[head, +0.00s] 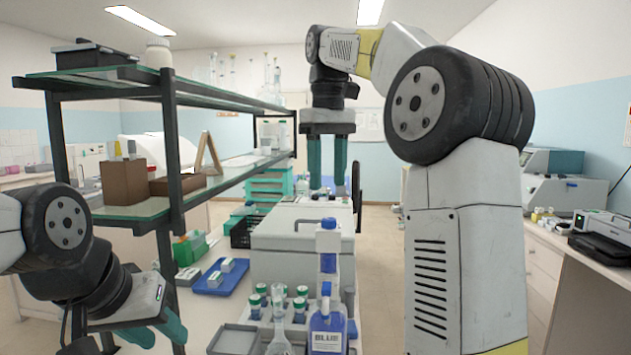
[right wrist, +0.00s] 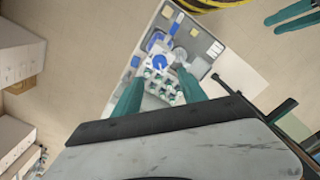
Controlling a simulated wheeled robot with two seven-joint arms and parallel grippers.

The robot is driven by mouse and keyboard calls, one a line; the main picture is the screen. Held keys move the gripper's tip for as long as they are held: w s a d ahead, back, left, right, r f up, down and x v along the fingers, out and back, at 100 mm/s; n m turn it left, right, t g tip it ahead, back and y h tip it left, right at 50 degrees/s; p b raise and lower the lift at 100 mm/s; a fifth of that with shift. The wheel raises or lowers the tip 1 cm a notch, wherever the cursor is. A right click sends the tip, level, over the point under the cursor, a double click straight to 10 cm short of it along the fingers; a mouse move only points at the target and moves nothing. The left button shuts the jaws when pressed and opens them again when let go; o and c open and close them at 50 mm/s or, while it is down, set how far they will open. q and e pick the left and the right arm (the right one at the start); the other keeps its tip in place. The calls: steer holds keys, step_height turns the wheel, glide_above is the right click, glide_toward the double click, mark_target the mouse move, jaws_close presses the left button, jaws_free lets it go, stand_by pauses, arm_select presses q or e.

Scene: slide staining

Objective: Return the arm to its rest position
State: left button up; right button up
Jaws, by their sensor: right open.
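My right gripper (head: 327,168) hangs in the upper middle of the head view, its two teal fingers pointing down with a gap between them. It is open and empty, high above the bench. In the right wrist view its fingers (right wrist: 160,92) stand apart over the bench items far below. My left gripper (head: 155,325) is at the lower left of the head view, low beside the shelf, with teal fingers partly hidden by its own body. Two separated teal fingers (right wrist: 291,17) at the top right of the right wrist view appear to be its fingers, holding nothing visible.
A shelf unit (head: 172,150) stands at the left, close to my left arm. The bench holds a blue tray (head: 212,282), a grey box (head: 290,245), a blue-liquid bottle (head: 327,325) and several green-capped bottles (head: 279,300). A side counter (head: 560,245) with instruments stands at the right.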

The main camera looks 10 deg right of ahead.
steer(key=s+f+m+t+y, duration=0.2)
steer(key=s+f+m+t, duration=0.3)
steer(key=s+f, duration=1.3)
steer(key=shift+f+t, duration=0.6)
steer(key=shift+f, duration=0.1)
steer(key=shift+c, duration=0.4)
